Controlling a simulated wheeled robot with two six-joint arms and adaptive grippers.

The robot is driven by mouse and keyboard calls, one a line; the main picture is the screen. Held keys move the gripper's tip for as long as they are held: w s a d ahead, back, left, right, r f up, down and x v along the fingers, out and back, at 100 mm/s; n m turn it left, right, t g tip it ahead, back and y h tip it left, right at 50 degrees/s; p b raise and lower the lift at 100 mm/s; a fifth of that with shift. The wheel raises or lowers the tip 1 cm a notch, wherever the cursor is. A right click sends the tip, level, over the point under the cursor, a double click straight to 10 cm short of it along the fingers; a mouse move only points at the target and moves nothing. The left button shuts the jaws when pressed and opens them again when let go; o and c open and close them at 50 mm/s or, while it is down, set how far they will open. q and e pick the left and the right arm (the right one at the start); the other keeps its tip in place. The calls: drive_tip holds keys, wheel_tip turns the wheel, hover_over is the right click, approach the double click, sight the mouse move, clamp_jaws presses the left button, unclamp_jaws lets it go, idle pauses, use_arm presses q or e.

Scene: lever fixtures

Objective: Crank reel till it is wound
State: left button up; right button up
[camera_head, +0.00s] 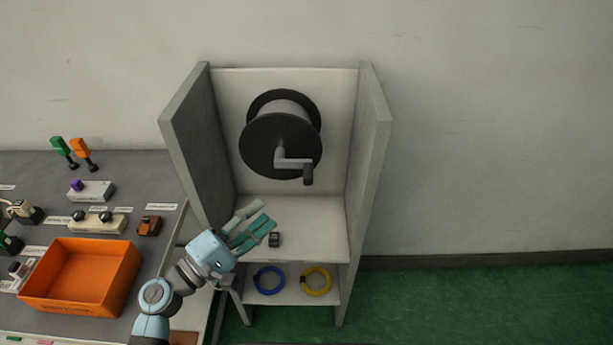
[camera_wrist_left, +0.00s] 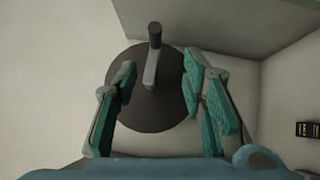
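A black reel (camera_head: 281,135) with a grey hub is mounted on the back wall of a grey booth. Its crank arm (camera_head: 293,163) points right from the hub and ends in a dark handle (camera_head: 308,174). In the left wrist view the reel (camera_wrist_left: 160,105) shows between my fingers, with the crank handle (camera_wrist_left: 155,35) at the top. My left gripper (camera_head: 262,219) is open and empty, below and left of the crank, apart from it. It also shows in the left wrist view (camera_wrist_left: 160,82). My right gripper is in neither view.
Booth side walls (camera_head: 376,150) flank the reel. A small dark box (camera_head: 275,240) lies on the booth shelf (camera_head: 315,225). Blue (camera_head: 270,280) and yellow (camera_head: 316,281) rings lie below. At left, a table holds an orange bin (camera_head: 82,275) and several small fixtures.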

sight(308, 175)
use_arm(q)
drive_tip(key=x, duration=0.9)
drive_tip(key=r+p+x, duration=0.1)
drive_tip(key=x, duration=0.4)
drive_tip(key=shift+d, duration=0.2)
drive_tip(key=shift+c, duration=0.6)
clamp_jaws()
